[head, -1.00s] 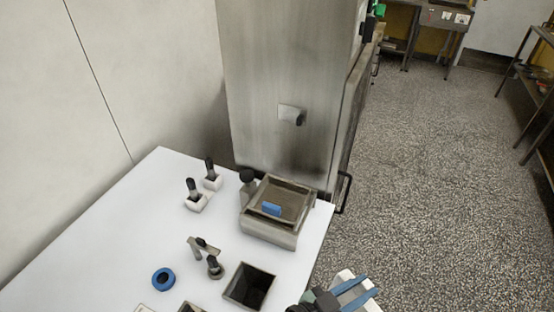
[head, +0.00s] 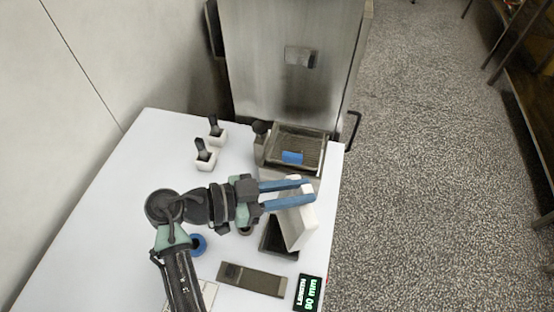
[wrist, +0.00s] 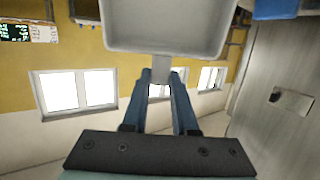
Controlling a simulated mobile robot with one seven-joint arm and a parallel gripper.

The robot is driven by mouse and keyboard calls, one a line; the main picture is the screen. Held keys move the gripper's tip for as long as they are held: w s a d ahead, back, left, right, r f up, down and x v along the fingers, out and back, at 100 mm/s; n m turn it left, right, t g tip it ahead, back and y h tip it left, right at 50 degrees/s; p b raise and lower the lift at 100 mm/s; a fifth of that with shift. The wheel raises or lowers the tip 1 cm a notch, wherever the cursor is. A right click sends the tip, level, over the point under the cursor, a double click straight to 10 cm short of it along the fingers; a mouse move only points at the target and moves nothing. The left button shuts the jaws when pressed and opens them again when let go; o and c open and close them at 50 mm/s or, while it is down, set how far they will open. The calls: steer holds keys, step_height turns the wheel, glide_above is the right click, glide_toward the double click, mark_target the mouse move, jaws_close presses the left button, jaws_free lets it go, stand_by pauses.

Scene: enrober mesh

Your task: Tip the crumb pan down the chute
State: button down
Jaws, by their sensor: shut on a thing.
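The crumb pan (head: 300,226) is a pale, shallow, rectangular pan. My gripper (head: 311,192) has blue fingers shut on it. In the head view the pan stands steeply tilted, almost on edge, over the dark square chute opening (head: 272,242) in the white table, and hides part of it. In the wrist view the pan (wrist: 165,38) lies beyond the fingertips (wrist: 162,75), held by a small tab at its edge. I see no crumbs on the face shown; whether that is the inside or the underside I cannot tell.
A steel box with a mesh tray and blue block (head: 292,157) stands just behind the pan. Two black-handled tools in white holders (head: 205,160) stand at left. A steel cabinet (head: 285,75) closes the back. A flat plate (head: 252,280) and a display (head: 309,293) lie in front.

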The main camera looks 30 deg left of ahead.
mark_target(310, 189)
steer(key=shift+w+d+r+g+y+p, duration=0.1)
steer(key=shift+w+d+g+y+p, duration=0.45)
steer(key=shift+p, duration=0.5)
steer(key=shift+w+d+g+p, duration=0.25)
steer(key=shift+w+d+p, duration=0.3)
steer(key=shift+p, duration=0.3)
steer(key=w+d+f+g+y+p, duration=0.2)
steer(key=w+d+f+g+y, duration=0.4)
steer(key=f+g+y, duration=0.3)
steer(key=shift+w+d+f, duration=0.15)
steer(key=shift+w+f, duration=0.1)
steer(key=shift+f, duration=0.35)
steer(key=shift+y, duration=0.25)
